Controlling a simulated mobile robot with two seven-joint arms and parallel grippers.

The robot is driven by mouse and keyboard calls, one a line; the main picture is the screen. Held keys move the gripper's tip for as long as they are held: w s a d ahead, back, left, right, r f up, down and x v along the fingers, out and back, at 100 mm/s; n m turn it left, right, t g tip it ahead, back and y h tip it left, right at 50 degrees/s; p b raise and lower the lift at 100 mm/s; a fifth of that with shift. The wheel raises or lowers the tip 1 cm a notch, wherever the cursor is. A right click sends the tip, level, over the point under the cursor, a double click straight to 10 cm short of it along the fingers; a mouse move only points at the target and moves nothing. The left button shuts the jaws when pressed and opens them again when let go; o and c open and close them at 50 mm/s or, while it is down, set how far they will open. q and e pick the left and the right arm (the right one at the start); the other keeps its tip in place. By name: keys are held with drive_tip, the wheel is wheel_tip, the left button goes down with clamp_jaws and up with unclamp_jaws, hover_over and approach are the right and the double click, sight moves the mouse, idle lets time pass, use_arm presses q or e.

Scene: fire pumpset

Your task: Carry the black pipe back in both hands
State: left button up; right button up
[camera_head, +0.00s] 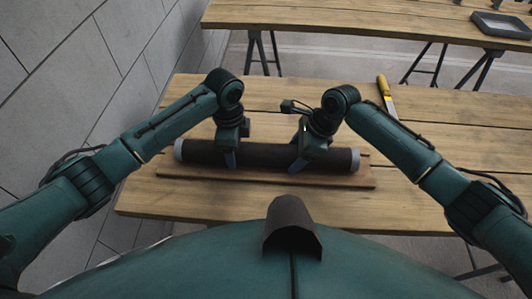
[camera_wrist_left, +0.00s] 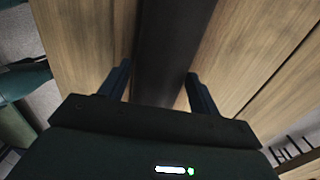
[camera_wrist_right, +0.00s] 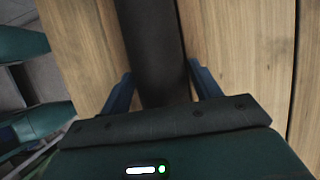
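The black pipe (camera_head: 265,156), with light grey ends, lies lengthwise across a thin wooden board on the near table. My left gripper (camera_head: 230,158) is over the pipe's left part, pointing down. In the left wrist view its fingers (camera_wrist_left: 160,92) stand on either side of the pipe (camera_wrist_left: 165,45), apart, with small gaps. My right gripper (camera_head: 302,160) is over the pipe right of its middle. In the right wrist view its fingers (camera_wrist_right: 162,90) also straddle the pipe (camera_wrist_right: 152,45) with slight gaps. The far fingers are hidden in the head view.
The wooden board (camera_head: 200,178) lies under the pipe on the near table (camera_head: 440,145). A yellow-handled tool (camera_head: 384,88) lies to the back right. A second table (camera_head: 330,20) stands behind, with a grey tray (camera_head: 502,27). A grey wall (camera_head: 70,60) is at left.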

use_arm(q)
clamp_jaws()
use_arm(e)
clamp_jaws()
use_arm(q)
drive_tip(key=shift+w+r, duration=0.1)
drive_tip(key=shift+r, duration=0.1)
use_arm(e)
drive_tip(key=shift+w+r, duration=0.15)
drive_tip(key=shift+r, duration=0.15)
